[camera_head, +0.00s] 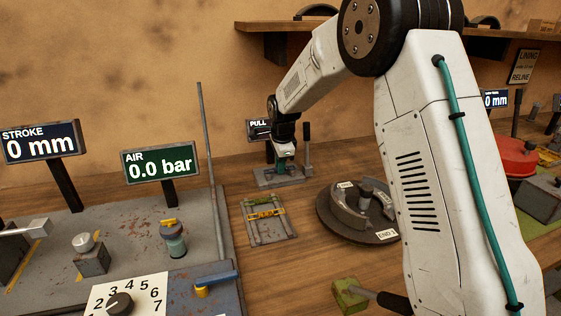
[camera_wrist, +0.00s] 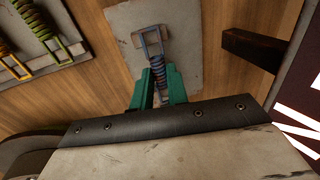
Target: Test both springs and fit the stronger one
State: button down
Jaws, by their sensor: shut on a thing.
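My gripper (camera_head: 282,164) points down over the grey base plate of the pull tester (camera_head: 268,180). In the wrist view, its green fingers (camera_wrist: 158,88) are shut on a dark blue spring (camera_wrist: 157,56). The spring's long wire loop reaches toward a small block on the tester plate (camera_wrist: 185,25); I cannot tell whether it is hooked there. A yellow spring (camera_wrist: 8,50) and a green spring (camera_wrist: 45,40) lie on a grey tray at left in the wrist view. In the head view, the tray (camera_head: 285,230) sits on the bench. The PULL display (camera_head: 258,124) is partly hidden and its reading cannot be seen.
A round dark plate with brake shoes (camera_head: 340,222) stands right of the tray. The tester's upright lever (camera_head: 308,140) is close beside my gripper. A STROKE display (camera_head: 40,143) reads 0 mm; the AIR display (camera_head: 160,163) reads 0.0 bar. A shelf (camera_head: 285,26) hangs above.

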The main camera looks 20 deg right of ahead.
jog(key=c, duration=1.3)
grip_release()
notch_tip(320, 180, up, 8)
jog(key=s, duration=0.1)
jog(key=shift+s+f, duration=0.2)
jog(key=shift+s, duration=0.05)
